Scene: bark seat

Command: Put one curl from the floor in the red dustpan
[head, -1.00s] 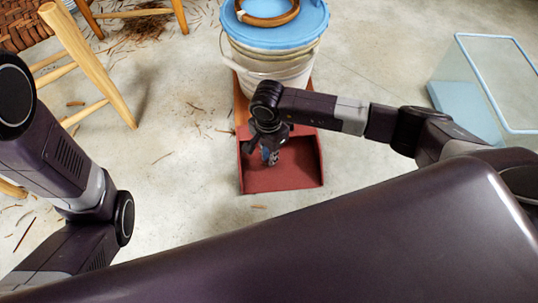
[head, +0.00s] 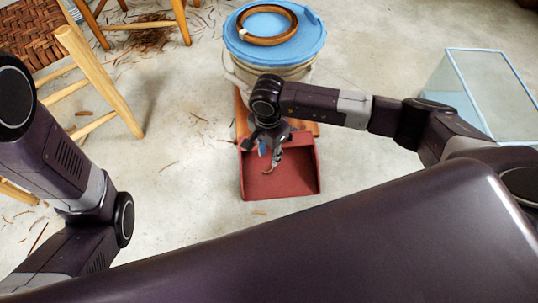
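The red dustpan (head: 305,180) lies on the floor in the middle of the head view. My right gripper (head: 264,153) is above its tray, pointing down, with its fingers apart. A small orange-brown curl (head: 268,171) shows just below the fingertips, against the tray. I cannot tell whether it touches a finger or lies on the pan. Another small curl (head: 259,213) lies on the floor in front of the dustpan's lip, and another (head: 169,166) lies to its left. My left arm is at the left, but its gripper is outside the view.
A white bucket with a blue lid (head: 240,45) and a brown ring (head: 290,32) on it stands behind the dustpan. Wooden chairs (head: 100,70) are at upper left. A clear blue-edged bin (head: 490,90) is at right. Shavings (head: 150,38) litter the floor at left.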

